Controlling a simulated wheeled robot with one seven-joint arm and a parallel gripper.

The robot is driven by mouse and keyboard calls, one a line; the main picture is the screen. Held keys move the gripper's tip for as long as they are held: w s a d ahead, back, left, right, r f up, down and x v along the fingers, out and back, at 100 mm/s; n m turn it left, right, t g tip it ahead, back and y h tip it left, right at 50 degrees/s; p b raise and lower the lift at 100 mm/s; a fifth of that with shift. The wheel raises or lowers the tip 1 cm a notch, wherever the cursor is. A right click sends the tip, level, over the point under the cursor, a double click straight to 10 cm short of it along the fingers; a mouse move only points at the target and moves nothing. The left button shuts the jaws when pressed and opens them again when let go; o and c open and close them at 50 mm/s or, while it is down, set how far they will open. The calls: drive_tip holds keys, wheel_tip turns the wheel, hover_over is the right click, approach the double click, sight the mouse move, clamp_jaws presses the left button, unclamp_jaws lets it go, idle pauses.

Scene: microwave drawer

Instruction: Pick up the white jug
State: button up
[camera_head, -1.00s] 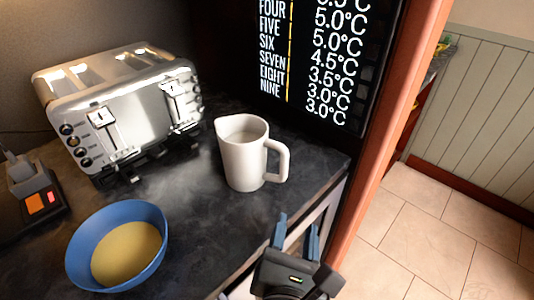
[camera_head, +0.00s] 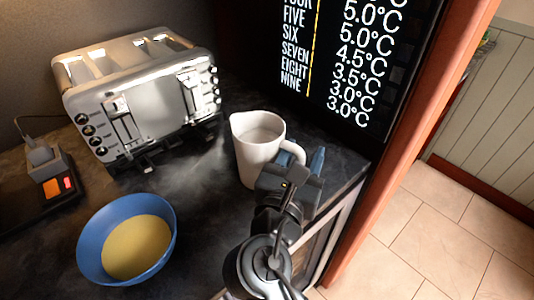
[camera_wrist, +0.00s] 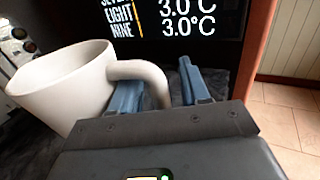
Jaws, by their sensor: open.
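The white jug (camera_head: 256,146) stands upright on the dark counter, its handle toward the right. In the wrist view the jug (camera_wrist: 62,88) fills the left side, and its handle (camera_wrist: 150,78) reaches between my two blue fingers. My gripper (camera_head: 300,168) is open at the handle, one finger on each side of it, as the wrist view shows my gripper (camera_wrist: 160,90). I cannot tell whether a finger touches the handle. My gripper hides the lower part of the handle in the head view.
A chrome toaster (camera_head: 140,95) stands behind and left of the jug. A blue bowl (camera_head: 90,240) with yellowish contents sits at the front left. A black display panel (camera_head: 340,60) rises behind the jug. The counter's edge is at the right, with tiled floor (camera_head: 400,240) beyond.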

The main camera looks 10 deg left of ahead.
drive_tip(key=shift+w, duration=0.2)
clamp_jaws()
idle(0.3)
idle(1.0)
